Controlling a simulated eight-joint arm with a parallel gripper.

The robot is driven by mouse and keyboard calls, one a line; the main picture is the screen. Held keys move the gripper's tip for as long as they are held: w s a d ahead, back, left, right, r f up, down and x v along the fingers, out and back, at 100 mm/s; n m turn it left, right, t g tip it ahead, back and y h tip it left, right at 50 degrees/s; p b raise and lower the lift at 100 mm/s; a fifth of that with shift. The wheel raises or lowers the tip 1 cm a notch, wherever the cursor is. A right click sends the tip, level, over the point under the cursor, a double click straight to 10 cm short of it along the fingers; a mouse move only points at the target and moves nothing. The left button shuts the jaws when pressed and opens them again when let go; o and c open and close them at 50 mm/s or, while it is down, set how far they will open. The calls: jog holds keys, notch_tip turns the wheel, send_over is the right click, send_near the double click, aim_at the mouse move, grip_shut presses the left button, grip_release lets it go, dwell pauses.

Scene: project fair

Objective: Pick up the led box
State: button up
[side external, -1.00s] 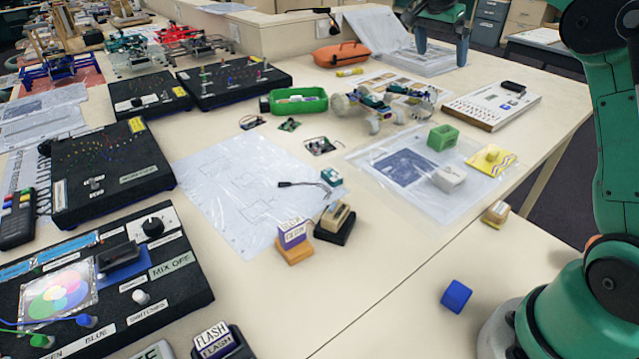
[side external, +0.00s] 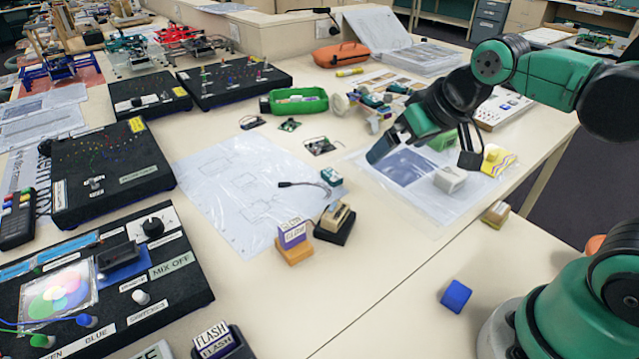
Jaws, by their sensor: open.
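No box here carries a label I can read as "LED", so I cannot tell for certain which one is the led box. A small purple box with a white lettered face (side external: 292,234) sits on an orange base (side external: 295,254) near the table's middle; its lettering is too small to read. A tan block on a black base (side external: 335,224) stands just right of it. My gripper (side external: 378,155) is open, pointing down and left above the plastic-covered sheet, up and right of these boxes. It holds nothing that I can see and partly hides a green block (side external: 444,141).
A white block (side external: 449,179) and a yellow piece (side external: 495,160) lie near my gripper. A blue cube (side external: 456,296) sits near my base. Black control boxes (side external: 110,172) fill the left. A green tray (side external: 298,101) stands behind.

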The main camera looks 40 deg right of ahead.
jog(key=shift+s+a+f+n, duration=0.65)
jog(key=shift+s+f+n, duration=0.05)
jog(key=shift+f, duration=0.25)
jog(key=shift+r, duration=0.1)
